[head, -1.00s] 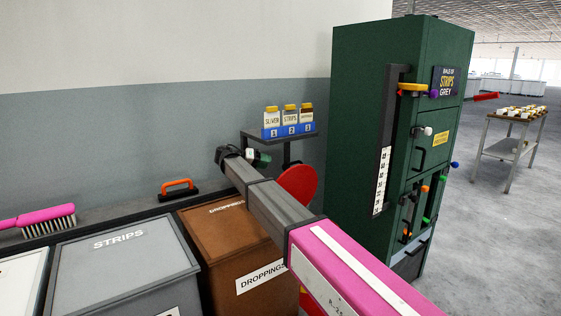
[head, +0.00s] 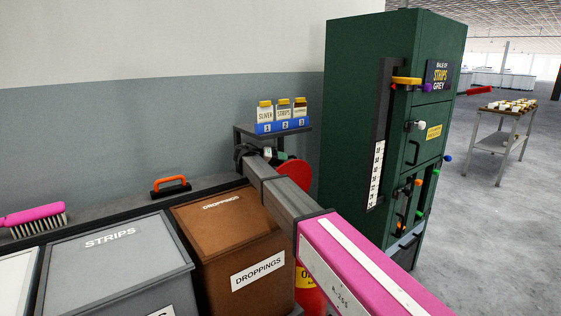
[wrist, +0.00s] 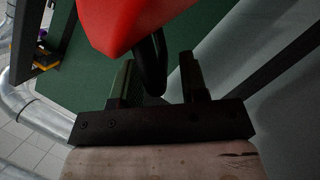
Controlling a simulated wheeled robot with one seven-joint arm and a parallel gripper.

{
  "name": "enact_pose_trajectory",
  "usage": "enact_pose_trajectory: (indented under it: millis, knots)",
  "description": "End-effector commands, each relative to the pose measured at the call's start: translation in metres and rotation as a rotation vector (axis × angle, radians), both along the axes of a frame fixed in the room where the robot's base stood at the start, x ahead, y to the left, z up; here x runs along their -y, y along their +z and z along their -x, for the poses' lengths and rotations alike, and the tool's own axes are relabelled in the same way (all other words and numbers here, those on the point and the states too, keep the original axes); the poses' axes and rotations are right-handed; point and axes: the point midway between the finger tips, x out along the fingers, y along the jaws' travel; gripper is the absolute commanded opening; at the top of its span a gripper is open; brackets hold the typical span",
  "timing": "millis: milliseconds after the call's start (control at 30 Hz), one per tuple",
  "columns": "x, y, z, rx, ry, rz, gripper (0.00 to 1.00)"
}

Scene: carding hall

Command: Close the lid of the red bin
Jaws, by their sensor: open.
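The red bin (head: 309,290) stands right of the brown bin, mostly hidden behind my arm; part of a yellow label shows on it. Its round red lid (head: 298,171) is raised, partly covered by my arm. In the wrist view a red part, apparently the lid (wrist: 125,18), fills the top. A dark curved piece, perhaps its handle (wrist: 151,62), reaches down between my fingers. My gripper (wrist: 155,80) is open around that piece, with a gap visible on the right; contact on the left I cannot tell. In the head view my gripper is small and dark beside the lid.
A brown DROPPINGS bin (head: 215,226) and grey STRIPS bin (head: 115,265) stand left, both closed. A stand with labelled jars (head: 283,112) is behind. A tall green cabinet (head: 350,100) with knobs rises close on the right. Open floor (head: 480,240) lies beyond it.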

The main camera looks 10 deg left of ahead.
Motion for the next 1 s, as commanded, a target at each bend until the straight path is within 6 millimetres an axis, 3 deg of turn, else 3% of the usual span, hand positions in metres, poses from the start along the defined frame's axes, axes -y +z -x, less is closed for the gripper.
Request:
enact_pose_trajectory:
  millis: [233,267,367,733,1000]
  knots:
    - [0.000,0.000,0.000,0.000,0.000,0.000,0.40]
    - [0.000,0.000,0.000,0.000,0.000,0.000,0.34]
    - [0.000,0.000,0.000,0.000,0.000,0.000,0.01]
    - [0.008,0.000,0.007,0.018,0.000,-0.022,0.00]
    - [0.041,-0.002,0.038,0.116,-0.001,-0.133,0.00]
